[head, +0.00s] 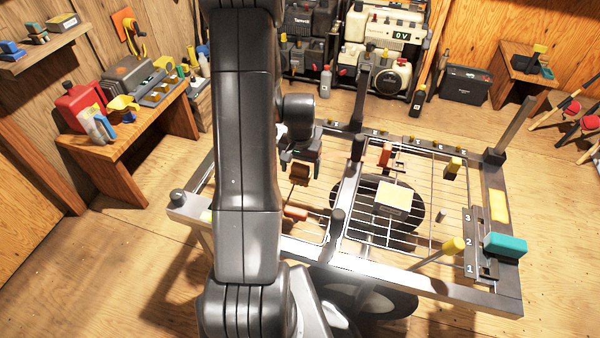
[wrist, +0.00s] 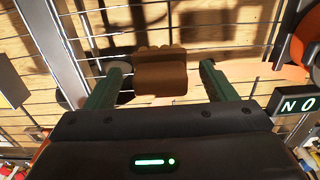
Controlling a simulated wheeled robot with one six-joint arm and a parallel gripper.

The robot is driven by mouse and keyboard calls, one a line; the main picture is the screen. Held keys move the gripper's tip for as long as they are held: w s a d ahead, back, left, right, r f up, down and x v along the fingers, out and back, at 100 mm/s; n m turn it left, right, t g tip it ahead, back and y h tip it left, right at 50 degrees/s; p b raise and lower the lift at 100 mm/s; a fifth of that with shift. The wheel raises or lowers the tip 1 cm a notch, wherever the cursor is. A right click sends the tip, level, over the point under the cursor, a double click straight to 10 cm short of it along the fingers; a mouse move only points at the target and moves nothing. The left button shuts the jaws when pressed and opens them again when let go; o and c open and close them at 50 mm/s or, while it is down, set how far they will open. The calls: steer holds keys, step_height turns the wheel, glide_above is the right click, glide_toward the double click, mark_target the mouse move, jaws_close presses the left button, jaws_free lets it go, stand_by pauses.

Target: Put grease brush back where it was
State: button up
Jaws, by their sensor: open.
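A brown block-like piece with a lighter, bumpy tan edge, which may be the grease brush (wrist: 160,76), sits between the fingers of my gripper (wrist: 161,78) in the wrist view. The fingers are green and open, with a gap on each side of the brown piece. In the head view the brown piece (head: 299,175) shows just below my gripper (head: 301,160), over the left part of the wire-grid rack (head: 345,252). I cannot tell what the brown piece rests on. My arm hides part of the rack's left side.
An orange piece (head: 295,213) lies on the rack near the brown one. A pale yellow box (head: 396,198), a teal block (head: 505,245) and a yellow-tipped rod (head: 454,245) are on the right. Posts rise from the frame. A wooden bench (head: 165,133) stands at left.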

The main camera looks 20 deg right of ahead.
mark_target(300, 166)
step_height(300, 166, up, 9)
steer(key=shift+f+p, duration=0.15)
steer(key=shift+p, duration=0.5)
